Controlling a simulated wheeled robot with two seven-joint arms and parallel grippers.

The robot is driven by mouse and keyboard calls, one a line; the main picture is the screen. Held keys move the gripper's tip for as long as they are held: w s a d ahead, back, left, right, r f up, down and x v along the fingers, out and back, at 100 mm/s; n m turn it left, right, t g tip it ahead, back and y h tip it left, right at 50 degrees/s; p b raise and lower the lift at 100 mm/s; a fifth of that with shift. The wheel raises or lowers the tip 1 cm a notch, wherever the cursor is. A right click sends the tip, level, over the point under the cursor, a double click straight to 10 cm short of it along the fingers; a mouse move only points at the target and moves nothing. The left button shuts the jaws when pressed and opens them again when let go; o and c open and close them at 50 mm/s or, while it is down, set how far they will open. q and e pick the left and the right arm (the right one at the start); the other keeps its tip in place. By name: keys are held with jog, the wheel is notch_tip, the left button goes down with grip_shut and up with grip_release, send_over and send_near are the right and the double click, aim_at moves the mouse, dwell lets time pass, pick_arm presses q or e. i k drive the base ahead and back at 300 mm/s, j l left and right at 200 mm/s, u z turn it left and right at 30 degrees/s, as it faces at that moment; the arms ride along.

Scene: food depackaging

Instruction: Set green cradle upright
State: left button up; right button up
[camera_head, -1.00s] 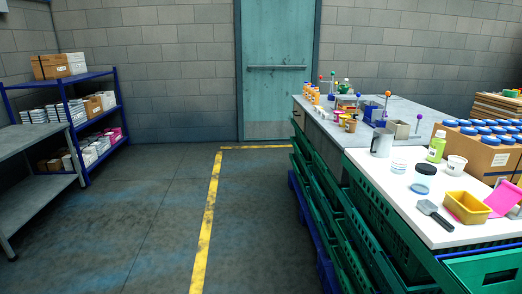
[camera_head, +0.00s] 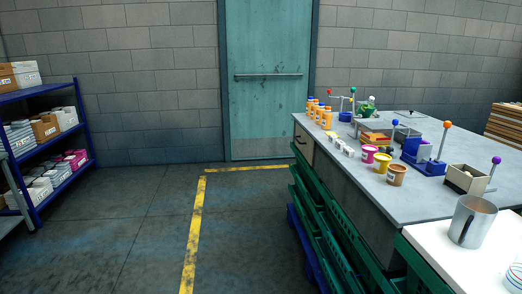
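A small green object (camera_head: 369,110) stands at the far end of the grey workbench (camera_head: 425,195), near the wall. It may be the green cradle, but it is too small to tell its shape or whether it is upright or tilted. A post with a green ball (camera_head: 352,91) rises close to its left. Neither of my grippers is in view.
Green crates (camera_head: 312,225) line the bench's left side. The floor (camera_head: 130,220) left of them is open.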

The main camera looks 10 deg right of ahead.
aim_at(366, 114)
jog(key=i+z, duration=0.15)
jog(key=i, duration=0.5)
jog(key=i+j+z, duration=0.2)
jog(key=i, duration=0.45)
